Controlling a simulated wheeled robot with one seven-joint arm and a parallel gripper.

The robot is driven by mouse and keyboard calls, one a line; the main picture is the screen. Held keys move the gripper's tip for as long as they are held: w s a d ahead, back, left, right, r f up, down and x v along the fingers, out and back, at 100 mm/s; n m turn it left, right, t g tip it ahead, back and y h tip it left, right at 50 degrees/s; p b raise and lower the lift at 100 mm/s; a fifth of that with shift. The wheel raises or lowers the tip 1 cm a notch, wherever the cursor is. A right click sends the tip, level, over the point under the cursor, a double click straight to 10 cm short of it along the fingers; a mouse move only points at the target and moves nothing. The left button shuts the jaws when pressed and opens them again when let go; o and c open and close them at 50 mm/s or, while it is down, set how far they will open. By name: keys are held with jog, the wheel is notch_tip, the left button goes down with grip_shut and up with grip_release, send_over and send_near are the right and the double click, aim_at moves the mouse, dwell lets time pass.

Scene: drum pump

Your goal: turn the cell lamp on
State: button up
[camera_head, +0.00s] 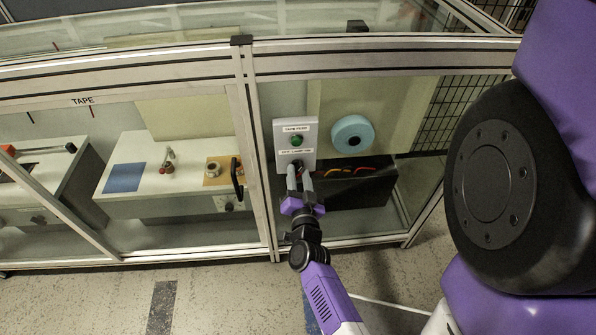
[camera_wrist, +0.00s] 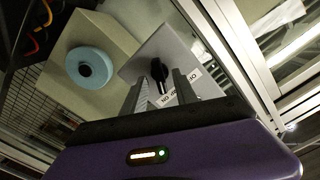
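A white control box (camera_head: 309,140) is on the right part of the cell frame, with a "TAPE FEED" label and a green button (camera_head: 296,141). Below them is an "OFF LAMP ON" label (camera_head: 297,151), which shows upside down in the wrist view (camera_wrist: 180,92). The black lamp switch knob (camera_wrist: 159,72) shows in the wrist view between my fingers; in the head view my fingers mostly hide it. My gripper (camera_head: 299,170) is at the lower part of the box, fingers apart on either side of the knob. A gap seems to show beside the knob (camera_wrist: 161,77).
A blue tape roll (camera_head: 352,135) hangs right of the box, above a dark bin (camera_head: 350,190) with red and yellow items. An aluminium post (camera_head: 254,150) stands close on the left. A white bench (camera_head: 150,195) is further left behind clear panels.

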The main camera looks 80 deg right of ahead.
jog(key=v, duration=0.6)
jog(key=shift+b, duration=0.3)
jog(key=a+r+n+t+y, duration=0.55)
jog(key=a+r+n, duration=0.25)
jog(key=a, duration=0.6)
jog(key=s+a+r+n+t+y, duration=0.1)
jog(key=s+a+r+n+y, duration=0.1)
jog(key=s+a+n+y, duration=0.2)
jog(key=s+a+r+n+t+y, duration=0.2)
jog(key=s+a+r+n+y, duration=0.1)
jog(key=a+n+y, duration=0.4)
jog(key=s+a+n, duration=0.1)
jog(key=a, duration=0.2)
jog(key=shift+a+r, duration=0.35)
jog(key=shift+a, duration=0.05)
jog(key=shift+s, duration=0.15)
